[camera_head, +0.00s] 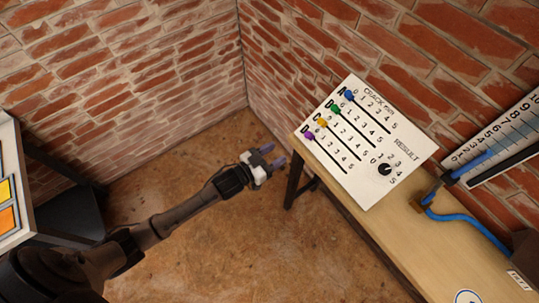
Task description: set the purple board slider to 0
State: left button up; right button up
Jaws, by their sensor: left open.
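The purple slider (308,135) sits near the upper-left end of the lowest track on the white board (405,152). It is close to that row's 0 mark; its exact setting is too small to read. The blue slider (349,95), green slider (335,108) and yellow slider (321,121) sit near the same end of their own tracks. My left gripper (273,156) is open and empty, left of the board and slightly below the purple slider in the picture, apart from it. My right gripper is out of view.
The board stands on a wooden table (385,225) with dark legs. A black RESULT dial (384,169) is on the board. A blue hose (465,218) and a scale panel (500,140) are at the right. The brown floor (250,235) around my left arm is open.

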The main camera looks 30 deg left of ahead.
pick_arm(q)
jog(key=shift+v, duration=0.85)
jog(key=s+a+f+g+y, duration=0.3)
jog(key=a+f+g+y, duration=0.2)
jog(key=g+y, duration=0.1)
jog(key=s+d+n+g, duration=0.15)
jog(key=s+g, duration=0.25)
jog(key=s, duration=0.8)
jog(key=s+d+n+g, duration=0.1)
jog(key=s+d+g, duration=0.2)
jog(key=s, duration=0.8)
notch_tip(320, 180, up, 32)
jog(key=p, duration=3.1)
jog(key=shift+s+d+p, duration=0.2)
jog(key=shift+s+p, duration=0.2)
